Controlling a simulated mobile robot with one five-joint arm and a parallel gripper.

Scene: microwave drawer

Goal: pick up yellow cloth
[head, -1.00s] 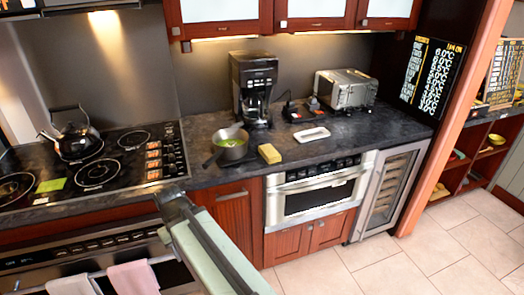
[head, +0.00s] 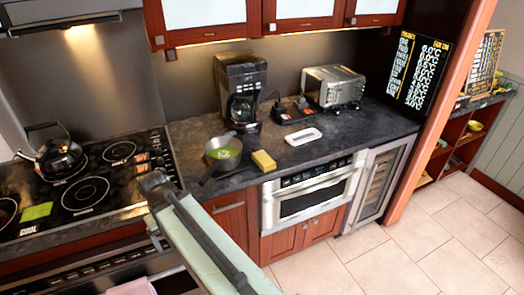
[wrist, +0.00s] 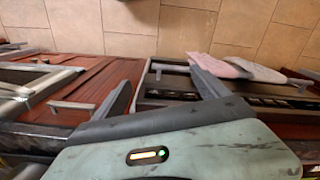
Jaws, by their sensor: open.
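The yellow cloth (head: 264,161) shows in the head view as a small, thick yellow block on the dark counter, just right of a grey pan. It is not visible in the wrist view. My gripper (head: 153,205) is in front of the counter edge by the stove, to the left of the cloth and nearer to me, apart from it. In the wrist view my gripper (wrist: 163,88) has its two fingers spread, with nothing held between them.
The pan (head: 223,152) with green contents stands beside the cloth, its handle toward the front edge. A coffee maker (head: 240,90), white dish (head: 303,136) and toaster oven (head: 334,86) stand behind. A kettle (head: 56,155) is on the stove. Pink towels (wrist: 240,68) hang below.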

